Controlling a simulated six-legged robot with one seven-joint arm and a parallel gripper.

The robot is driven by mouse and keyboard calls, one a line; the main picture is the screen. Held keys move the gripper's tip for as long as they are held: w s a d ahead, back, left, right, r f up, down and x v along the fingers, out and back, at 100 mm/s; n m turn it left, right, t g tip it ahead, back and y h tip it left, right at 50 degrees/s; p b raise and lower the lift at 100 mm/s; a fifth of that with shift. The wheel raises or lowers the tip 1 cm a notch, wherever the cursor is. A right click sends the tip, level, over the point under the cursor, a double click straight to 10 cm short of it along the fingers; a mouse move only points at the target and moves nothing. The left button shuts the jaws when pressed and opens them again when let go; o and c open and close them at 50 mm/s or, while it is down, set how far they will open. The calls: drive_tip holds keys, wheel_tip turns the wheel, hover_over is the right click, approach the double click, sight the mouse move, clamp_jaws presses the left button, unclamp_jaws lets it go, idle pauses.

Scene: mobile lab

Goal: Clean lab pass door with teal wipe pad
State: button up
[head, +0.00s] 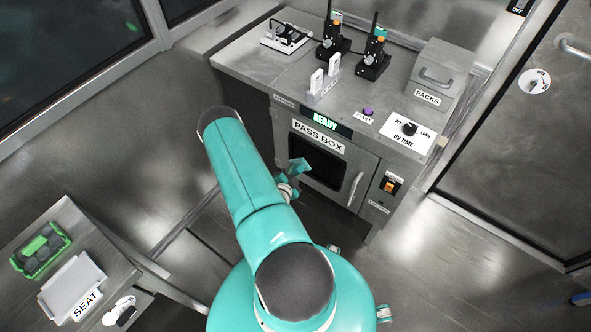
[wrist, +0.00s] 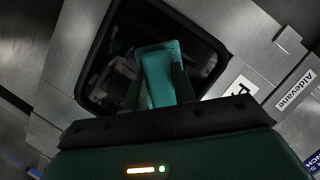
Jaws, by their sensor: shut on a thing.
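The pass box door (head: 364,166) is a grey panel with a dark window (head: 325,176) and a curved handle (head: 354,189) at its right. It looks closed. My gripper (head: 292,180) is in front of the left part of the window, partly hidden by my arm. It is shut on the teal wipe pad (head: 301,167). In the wrist view the pad (wrist: 160,75) sticks out between the fingers over the dark window (wrist: 112,60). I cannot tell whether the pad touches the door.
The counter above holds two black radios (head: 371,58), a PACKS box (head: 440,75) and a UV TIME dial (head: 408,128). A green-rimmed tray (head: 41,250) and a SEAT plate (head: 72,289) are on a bench at lower left.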

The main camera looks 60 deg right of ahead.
drive_tip(key=shift+w+a, duration=0.2)
drive_tip(key=shift+a, duration=1.3)
